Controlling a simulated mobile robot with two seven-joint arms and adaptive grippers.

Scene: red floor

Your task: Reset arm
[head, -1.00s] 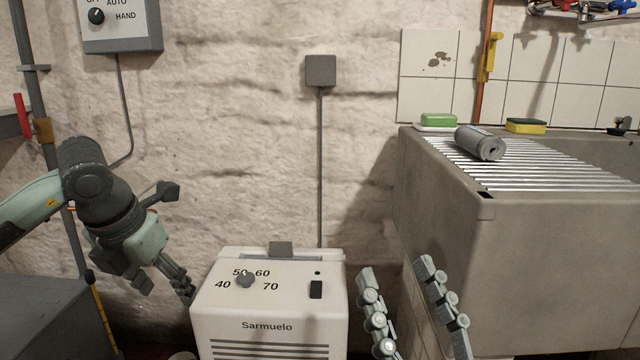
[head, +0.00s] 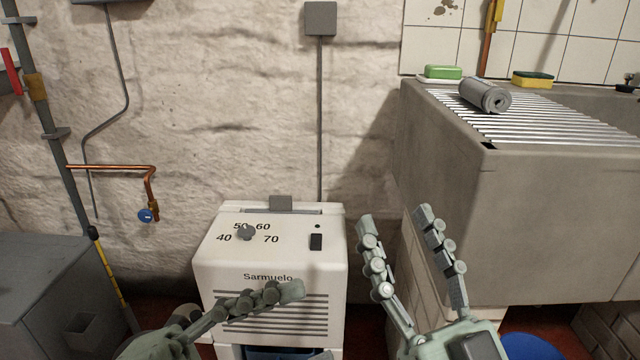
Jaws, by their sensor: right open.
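My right gripper (head: 396,219) is open and empty, its two fingers pointing up between the white heater and the stone sink. My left gripper (head: 288,292) reaches in low from the bottom left, across the lower front of the white Sarmuelo heater (head: 225,262). Its fingers overlap from this angle, so its opening cannot be judged. No held object shows in it. The heater's dial (head: 246,232) and black switch (head: 316,242) are on its top panel.
A stone sink (head: 560,230) at the right bears a metal rack, a grey roll (head: 485,95), a green soap block (head: 443,72) and a sponge (head: 532,79). A grey box (head: 40,285) stands left. A copper pipe with a blue valve (head: 146,215) runs along the wall.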

